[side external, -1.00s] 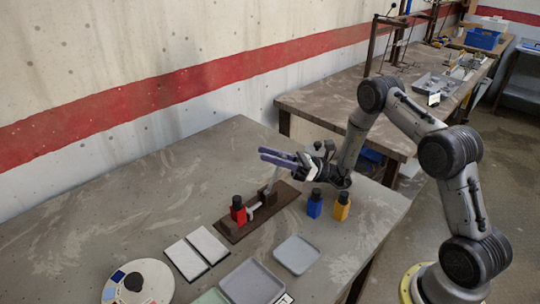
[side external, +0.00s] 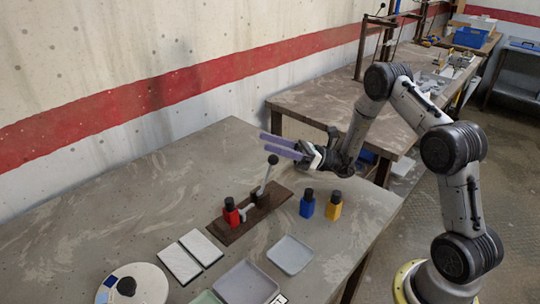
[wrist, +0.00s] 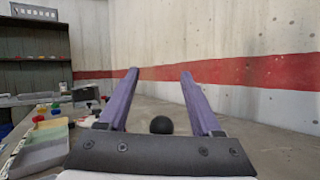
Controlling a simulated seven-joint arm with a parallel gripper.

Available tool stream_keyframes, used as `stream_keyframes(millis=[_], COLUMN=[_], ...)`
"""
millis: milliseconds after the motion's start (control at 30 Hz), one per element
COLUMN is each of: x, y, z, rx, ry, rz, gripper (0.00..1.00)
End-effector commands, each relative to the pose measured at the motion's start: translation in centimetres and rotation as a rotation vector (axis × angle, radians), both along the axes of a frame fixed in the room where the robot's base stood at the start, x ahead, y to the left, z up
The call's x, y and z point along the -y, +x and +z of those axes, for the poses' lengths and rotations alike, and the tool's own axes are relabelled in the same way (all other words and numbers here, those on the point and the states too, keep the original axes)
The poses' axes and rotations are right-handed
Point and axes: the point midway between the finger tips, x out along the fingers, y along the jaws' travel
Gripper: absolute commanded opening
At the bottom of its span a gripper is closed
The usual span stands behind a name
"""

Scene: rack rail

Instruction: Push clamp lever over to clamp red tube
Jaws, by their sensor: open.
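The clamp lever (side external: 266,176) stands nearly upright, leaning a little to the right, with a black ball knob (side external: 273,159) on top. Its base is a dark brown board (side external: 221,228) on the table. The red tube (side external: 231,214), with a black cap, stands at the board's left end beside the clamp. My gripper (side external: 282,146) is open, its two purple fingers pointing left, behind and above the knob. In the wrist view the black knob (wrist: 161,125) shows low between the purple fingers (wrist: 158,86). I cannot tell whether anything touches it.
A blue bottle (side external: 307,205) and a yellow bottle (side external: 333,206) stand right of the board. In front lie a grey tray (side external: 290,254), white tiles (side external: 178,262) and a round white plate (side external: 149,285). The table's left and back areas are clear.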

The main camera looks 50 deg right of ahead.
Motion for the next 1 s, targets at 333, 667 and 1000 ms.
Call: stream_keyframes(millis=[333,667,1000], x=[0.0,-1.2,-12.9], y=[0.0,-0.5,-11.2], z=[2.1,3.5,12.4], rx=[-0.001,0.025,0.283], ry=[0.0,-0.033,-0.486], rz=[0.001,0.037,0.422], gripper=[0.66,0.36,0.0])
